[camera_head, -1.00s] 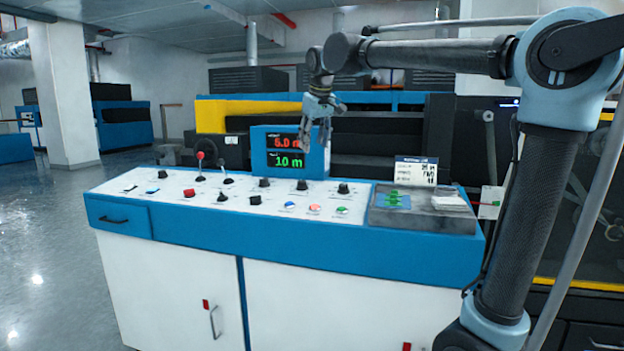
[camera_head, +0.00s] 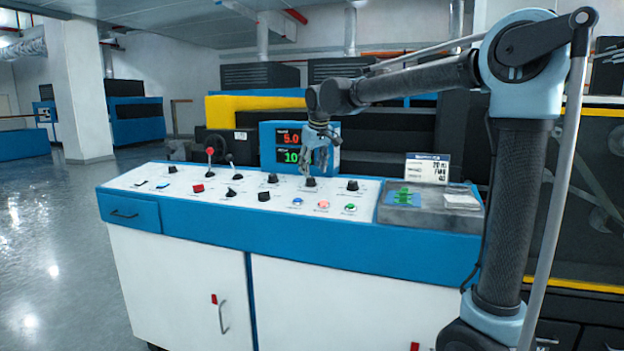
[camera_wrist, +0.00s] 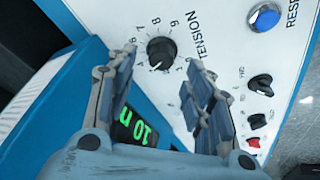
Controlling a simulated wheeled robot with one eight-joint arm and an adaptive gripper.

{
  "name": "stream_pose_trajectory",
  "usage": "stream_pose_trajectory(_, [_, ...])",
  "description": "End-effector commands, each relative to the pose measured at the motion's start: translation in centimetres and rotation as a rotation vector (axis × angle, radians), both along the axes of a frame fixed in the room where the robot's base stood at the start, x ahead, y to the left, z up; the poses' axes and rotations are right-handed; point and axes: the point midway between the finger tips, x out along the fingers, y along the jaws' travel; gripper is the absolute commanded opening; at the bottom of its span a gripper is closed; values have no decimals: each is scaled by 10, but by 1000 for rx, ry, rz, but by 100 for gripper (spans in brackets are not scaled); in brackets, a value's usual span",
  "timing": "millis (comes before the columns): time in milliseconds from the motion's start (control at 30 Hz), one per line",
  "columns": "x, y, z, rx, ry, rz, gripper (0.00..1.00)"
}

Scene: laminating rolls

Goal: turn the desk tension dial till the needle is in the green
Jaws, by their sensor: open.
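The tension dial (camera_wrist: 161,52) is a round black knob on the white panel, ringed by numbers and the word TENSION in the wrist view. Its white pointer mark is hard to read. My gripper (camera_wrist: 163,64) is open, its two fingers apart with the dial between and beyond their tips; contact cannot be made out. In the head view, my gripper (camera_head: 320,165) hangs pointing down over the console, close above a black knob (camera_head: 310,182). No needle or green band can be made out.
A display box (camera_head: 299,149) with red and green digits stands right behind my gripper. Other knobs, a red-topped lever (camera_head: 210,160) and coloured buttons (camera_head: 323,204) share the panel. A grey tray (camera_head: 400,214) with a small sign lies at the right.

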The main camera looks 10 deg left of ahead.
Motion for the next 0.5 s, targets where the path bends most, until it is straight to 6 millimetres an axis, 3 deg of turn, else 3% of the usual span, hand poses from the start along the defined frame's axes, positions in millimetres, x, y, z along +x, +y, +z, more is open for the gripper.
stream_pose_trajectory(200, [11, 6, -29, 0, 0, 1, 48])
stream_pose_trajectory(500, [16, 9, -42, 0, 0, 1, 48])
